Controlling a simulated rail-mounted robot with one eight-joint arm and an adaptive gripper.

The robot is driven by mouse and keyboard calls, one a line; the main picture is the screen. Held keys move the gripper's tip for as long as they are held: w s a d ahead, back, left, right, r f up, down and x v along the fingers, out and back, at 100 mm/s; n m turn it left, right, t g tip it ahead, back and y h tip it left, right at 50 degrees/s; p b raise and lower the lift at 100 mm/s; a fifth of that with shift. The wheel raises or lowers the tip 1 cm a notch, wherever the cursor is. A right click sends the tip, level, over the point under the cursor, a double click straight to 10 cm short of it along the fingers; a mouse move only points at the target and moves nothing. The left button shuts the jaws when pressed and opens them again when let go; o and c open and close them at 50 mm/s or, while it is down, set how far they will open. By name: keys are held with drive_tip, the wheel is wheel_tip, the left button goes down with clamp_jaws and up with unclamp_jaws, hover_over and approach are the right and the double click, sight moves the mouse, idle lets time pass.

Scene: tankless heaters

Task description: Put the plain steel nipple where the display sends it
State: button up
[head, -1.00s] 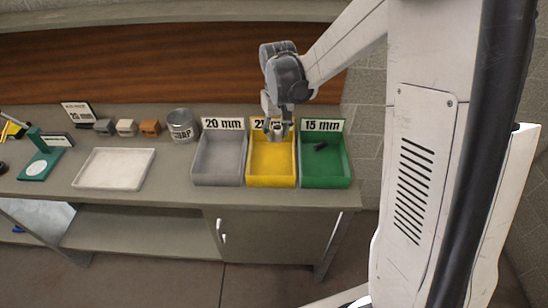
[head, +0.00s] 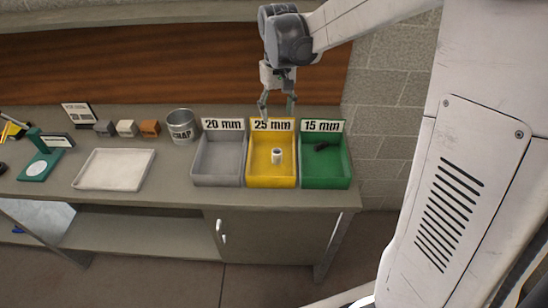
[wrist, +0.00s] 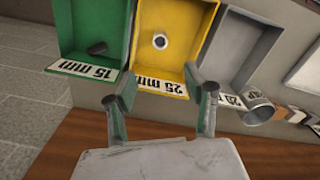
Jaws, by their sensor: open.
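A light steel nipple (head: 277,156) stands upright on the floor of the yellow bin (head: 262,181), which is marked 25 mm. It also shows in the wrist view (wrist: 160,41), with its dark bore visible. My gripper (head: 277,108) is open and empty above the back edge of the yellow bin, apart from the nipple. In the wrist view my gripper (wrist: 160,95) has its fingers spread wide. The display sign (head: 77,113) stands at the back left; its text is too small to read now.
A grey bin (head: 218,180) marked 20 mm is left of the yellow one. A green bin (head: 325,180) marked 15 mm, holding a dark fitting (head: 322,146), is right. A scrap bucket (head: 181,126), small blocks (head: 127,128) and an empty-looking white tray (head: 115,169) stand further left.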

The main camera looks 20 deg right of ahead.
drive_tip(key=shift+r, duration=1.7)
drive_tip(key=shift+s, duration=0.1)
drive_tip(key=s+m+t+b, duration=0.1)
drive_tip(key=s+t+b, duration=0.2)
drive_tip(key=s, duration=1.9)
drive_tip(key=shift+s+f+t+b, duration=0.15)
drive_tip(key=shift+s+t+b, duration=0.25)
drive_tip(key=shift+t, duration=1.7)
